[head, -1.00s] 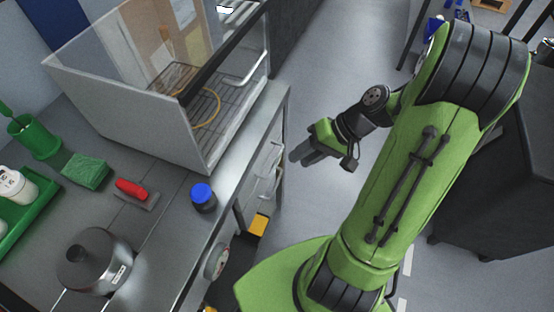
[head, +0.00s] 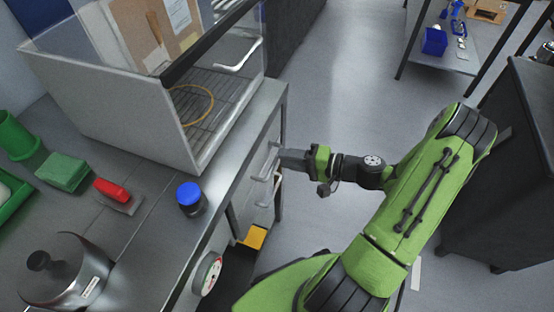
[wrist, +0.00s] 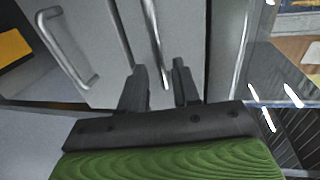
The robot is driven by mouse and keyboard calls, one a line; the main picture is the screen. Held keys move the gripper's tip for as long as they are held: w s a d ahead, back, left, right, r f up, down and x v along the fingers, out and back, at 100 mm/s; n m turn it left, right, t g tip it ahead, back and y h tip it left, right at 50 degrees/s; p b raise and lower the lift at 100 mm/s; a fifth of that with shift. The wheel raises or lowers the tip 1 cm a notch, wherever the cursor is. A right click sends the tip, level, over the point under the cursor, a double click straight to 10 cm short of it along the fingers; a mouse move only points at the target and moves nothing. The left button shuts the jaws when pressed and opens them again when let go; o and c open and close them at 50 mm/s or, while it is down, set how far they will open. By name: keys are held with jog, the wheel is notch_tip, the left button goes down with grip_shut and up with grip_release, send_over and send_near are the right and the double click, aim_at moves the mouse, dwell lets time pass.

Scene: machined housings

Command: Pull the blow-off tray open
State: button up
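The grey fronts below the bench carry two bar handles, an upper one (head: 267,160) and a lower one (head: 270,188). I cannot tell from any marking which front is the blow-off tray. My gripper (head: 284,160) is level with the upper handle, close in front of it. In the wrist view my gripper (wrist: 160,85) is open, with a bar handle (wrist: 152,35) running down into the gap between its dark fingers. Whether a finger touches the bar cannot be told. Another handle (wrist: 68,48) is left of the fingers. The fronts look closed.
A clear-walled booth (head: 110,105) with a wire grid stands on the bench. A blue-capped jar (head: 190,198), a red-handled tool (head: 112,190) and a steel pot (head: 65,270) are on the bench top. The floor (head: 330,80) beyond my arm is clear.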

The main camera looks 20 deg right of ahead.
jog(key=x, duration=0.3)
jog(key=shift+w+a+f, duration=0.1)
jog(key=shift+w+a, duration=0.15)
jog(key=shift+a, duration=0.05)
grip_shut()
